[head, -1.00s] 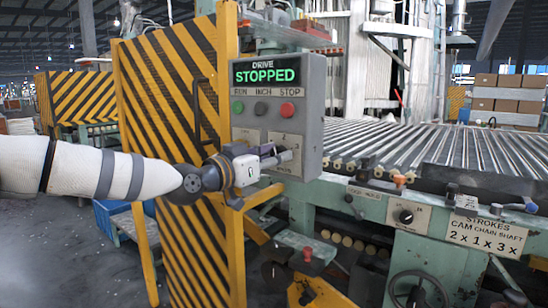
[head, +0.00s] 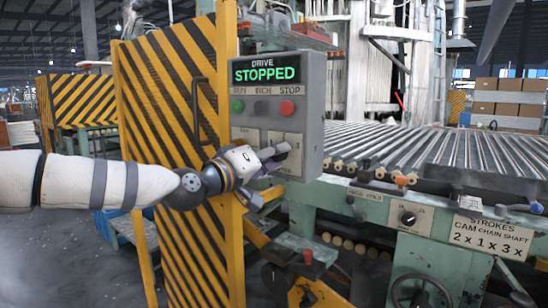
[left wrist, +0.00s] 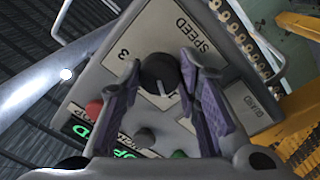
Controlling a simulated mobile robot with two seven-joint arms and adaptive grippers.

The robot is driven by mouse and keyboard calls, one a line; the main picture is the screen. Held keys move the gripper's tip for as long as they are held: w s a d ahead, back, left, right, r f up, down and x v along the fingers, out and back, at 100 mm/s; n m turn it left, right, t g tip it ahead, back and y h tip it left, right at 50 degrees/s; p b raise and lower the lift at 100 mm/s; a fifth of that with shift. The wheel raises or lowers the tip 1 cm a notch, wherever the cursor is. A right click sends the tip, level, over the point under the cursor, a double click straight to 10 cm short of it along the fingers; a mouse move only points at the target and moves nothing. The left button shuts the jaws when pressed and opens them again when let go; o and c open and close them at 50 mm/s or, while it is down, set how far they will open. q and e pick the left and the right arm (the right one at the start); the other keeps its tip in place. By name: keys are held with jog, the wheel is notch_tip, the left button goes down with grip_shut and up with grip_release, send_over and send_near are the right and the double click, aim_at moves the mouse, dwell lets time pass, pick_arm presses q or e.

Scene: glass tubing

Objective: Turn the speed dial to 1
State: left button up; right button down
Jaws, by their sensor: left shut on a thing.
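The speed dial (left wrist: 158,74) is a round black knob with a white pointer line, on a pale plate marked SPEED (left wrist: 190,30) on the grey drive box. In the left wrist view its pointer aims down and slightly right in the picture, away from the numeral 3 (left wrist: 123,54). The mark at the pointer's tip is not clearly readable. My left gripper (left wrist: 159,64) is shut on the dial, one finger on each side. In the head view my left gripper (head: 274,158) covers the dial. My right gripper is not in view.
The drive box (head: 314,100) shows STOPPED on its green display (head: 266,71), above green, dark and red buttons. A yellow-black striped guard (head: 165,95) stands left of it. A roller bed (head: 430,150) and a lower dial (head: 407,218) lie to the right.

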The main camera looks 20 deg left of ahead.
pick_arm(q)
jog(key=shift+f, duration=0.15)
dwell(0.4)
jog(key=o, duration=1.1)
jog(key=shift+o, duration=0.2)
jog(key=v, duration=1.2)
